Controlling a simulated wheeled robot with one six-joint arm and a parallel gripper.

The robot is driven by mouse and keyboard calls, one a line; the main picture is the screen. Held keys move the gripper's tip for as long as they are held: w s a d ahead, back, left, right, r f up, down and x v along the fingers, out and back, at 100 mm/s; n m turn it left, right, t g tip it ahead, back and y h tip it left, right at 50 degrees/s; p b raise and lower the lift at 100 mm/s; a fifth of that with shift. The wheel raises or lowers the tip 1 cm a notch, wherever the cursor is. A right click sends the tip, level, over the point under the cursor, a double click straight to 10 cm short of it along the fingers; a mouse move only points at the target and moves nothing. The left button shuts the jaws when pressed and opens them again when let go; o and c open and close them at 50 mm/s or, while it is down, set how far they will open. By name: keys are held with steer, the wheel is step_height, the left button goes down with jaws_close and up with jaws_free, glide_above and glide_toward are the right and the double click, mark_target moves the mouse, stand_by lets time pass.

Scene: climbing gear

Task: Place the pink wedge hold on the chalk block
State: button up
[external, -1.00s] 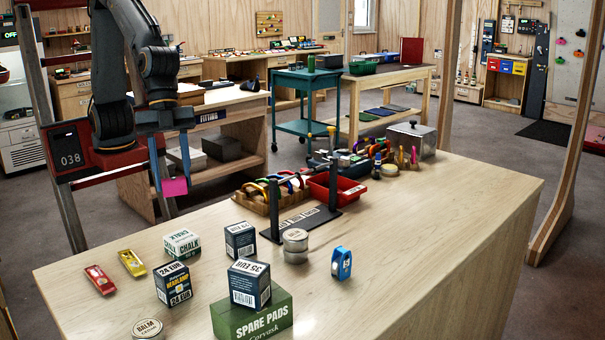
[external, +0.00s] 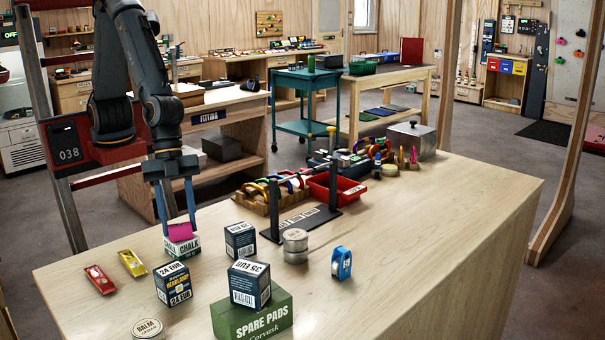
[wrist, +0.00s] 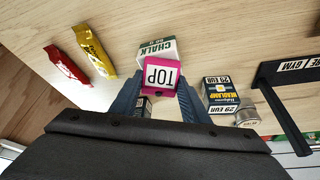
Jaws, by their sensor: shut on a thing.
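The pink wedge hold (external: 180,232) is between the blue fingers of my gripper (external: 177,222). In the wrist view the hold (wrist: 161,77) shows its face marked TOP, with my gripper (wrist: 160,88) shut on its sides. The chalk block (external: 183,248) is a white and green box on the table. The hold is right over its top in the external view; I cannot tell if they touch. In the wrist view the chalk block (wrist: 154,46) shows just beyond the hold, which hides part of it.
A headlamp box (external: 240,240) stands close on the right of the chalk block, another box (external: 173,284) in front. Red (external: 99,279) and yellow (external: 132,262) packets lie to the left. A black stand (external: 301,222) is further right. The table's right side is clear.

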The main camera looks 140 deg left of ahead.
steer(key=shift+f, duration=0.15)
steer(key=o, duration=1.1)
steer(key=shift+c, duration=0.2)
steer(key=shift+r, duration=0.4)
steer(key=b+v, duration=0.2)
steer(key=v, duration=1)
steer(key=s+a+f+n+g+y, duration=0.1)
steer(key=s+a+f+n, duration=0.1)
steer(key=s+f, duration=0.6)
steer(key=s+a+f+n+g, duration=0.2)
steer(key=s+f, duration=0.5)
steer(key=s, duration=0.4)
steer(key=shift+s+a+f+n+y, duration=0.2)
steer(key=shift+a+f+n+y, duration=0.15)
steer(key=shift+a, duration=0.45)
